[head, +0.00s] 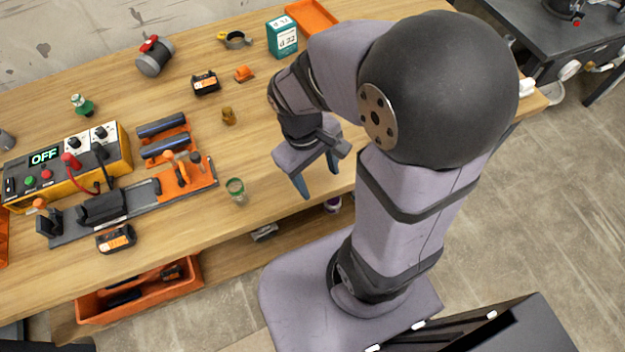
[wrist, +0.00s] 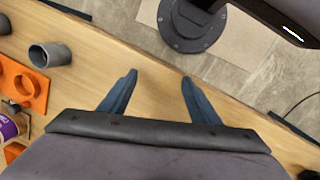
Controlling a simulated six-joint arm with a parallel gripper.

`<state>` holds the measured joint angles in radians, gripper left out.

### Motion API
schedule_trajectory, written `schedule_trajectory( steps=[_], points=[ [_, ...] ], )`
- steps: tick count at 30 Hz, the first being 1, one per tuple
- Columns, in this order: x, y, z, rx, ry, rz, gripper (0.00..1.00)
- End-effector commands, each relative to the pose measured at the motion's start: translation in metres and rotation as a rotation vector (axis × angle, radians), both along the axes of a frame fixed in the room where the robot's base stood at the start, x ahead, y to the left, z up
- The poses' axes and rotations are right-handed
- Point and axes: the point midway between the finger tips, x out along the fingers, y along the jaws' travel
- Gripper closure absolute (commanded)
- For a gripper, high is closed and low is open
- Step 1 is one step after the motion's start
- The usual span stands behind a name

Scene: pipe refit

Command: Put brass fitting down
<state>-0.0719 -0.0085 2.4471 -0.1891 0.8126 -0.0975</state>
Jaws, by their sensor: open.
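A small brass fitting (head: 228,116) stands upright on the wooden bench, left of my gripper in the head view. My gripper (head: 318,182) is open, its two blue fingers pointing down near the bench's front edge. It is apart from the brass fitting. In the wrist view my gripper (wrist: 158,80) has its fingers spread with nothing between them. Bare bench and its edge show beyond them. The brass fitting does not show in the wrist view.
A green-rimmed cylinder (head: 236,190) stands near the front edge. A clamp rail (head: 140,200), a control box (head: 66,165) and an orange pipe rack (head: 166,138) fill the left. The wrist view shows a grey pipe piece (wrist: 50,55) and an orange holed holder (wrist: 28,85).

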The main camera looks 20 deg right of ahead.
Motion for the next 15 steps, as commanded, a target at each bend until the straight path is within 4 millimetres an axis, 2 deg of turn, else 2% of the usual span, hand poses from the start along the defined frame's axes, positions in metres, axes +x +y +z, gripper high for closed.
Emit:
schedule_trajectory(
  steps=[3,6,15],
  points=[
    [-0.008,0.009,0.001,0.073,-0.065,-0.171,0.43],
    [-0.011,0.015,0.001,0.110,-0.097,-0.260,0.43],
    [-0.012,0.017,0.001,0.129,-0.113,-0.308,0.43]
  ],
)
